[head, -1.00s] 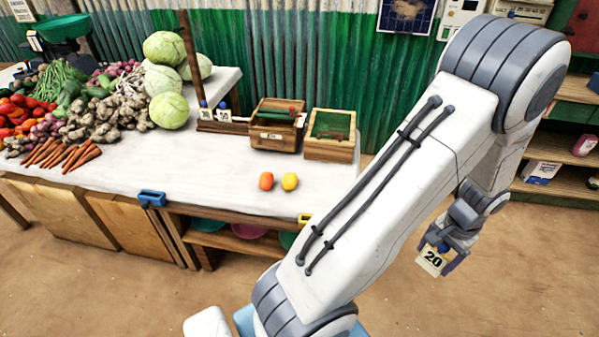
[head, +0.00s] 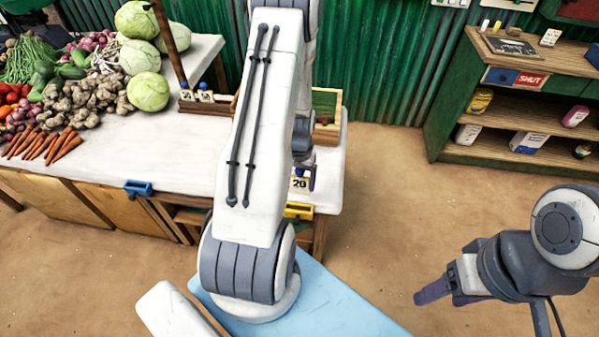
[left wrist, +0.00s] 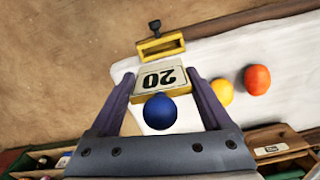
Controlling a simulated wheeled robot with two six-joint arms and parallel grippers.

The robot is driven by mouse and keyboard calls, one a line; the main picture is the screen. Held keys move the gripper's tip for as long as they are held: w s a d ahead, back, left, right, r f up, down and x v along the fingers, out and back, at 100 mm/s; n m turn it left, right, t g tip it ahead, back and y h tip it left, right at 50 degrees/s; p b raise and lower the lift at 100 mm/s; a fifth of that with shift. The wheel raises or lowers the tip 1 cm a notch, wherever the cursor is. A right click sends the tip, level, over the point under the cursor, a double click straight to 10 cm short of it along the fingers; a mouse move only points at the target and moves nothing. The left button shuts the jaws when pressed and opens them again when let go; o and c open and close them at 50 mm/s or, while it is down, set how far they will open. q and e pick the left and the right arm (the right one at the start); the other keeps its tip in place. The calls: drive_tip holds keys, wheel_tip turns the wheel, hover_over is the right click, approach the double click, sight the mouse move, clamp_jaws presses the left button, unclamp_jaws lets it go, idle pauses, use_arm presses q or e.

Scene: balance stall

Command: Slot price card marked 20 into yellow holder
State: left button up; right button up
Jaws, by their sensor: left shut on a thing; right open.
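The price card marked 20 (left wrist: 163,77) is white with a yellow lower edge and a blue ball knob (left wrist: 160,111). My left gripper (left wrist: 160,92) is shut on it. In the head view the card (head: 299,184) hangs at the table's front edge, just above the yellow holder (head: 298,211), partly hidden by my arm. In the left wrist view the yellow holder (left wrist: 161,46), with its dark slot, lies beyond the card and apart from it. The card's number reads upside down there. My right gripper (head: 432,293) is open and empty over the floor.
A blue holder (head: 138,188) is on the table edge further left. A yellow fruit (left wrist: 222,92) and an orange-red one (left wrist: 257,79) lie on the white tabletop (head: 110,150). Other cards with blue knobs (head: 195,94) stand in a rack. A shelf (head: 510,110) stands at the right.

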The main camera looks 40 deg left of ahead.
sight(298, 193)
use_arm(q)
drive_tip(key=shift+s+a+f+b, duration=0.1)
drive_tip(key=shift+f+b, duration=2.55)
drive_tip(key=shift+f, duration=0.4)
drive_tip(key=shift+s, duration=0.1)
drive_tip(key=shift+f, duration=0.15)
drive_tip(key=shift+f+b, duration=1.1)
drive_tip(key=shift+f, duration=0.25)
drive_tip(key=shift+r, duration=0.1)
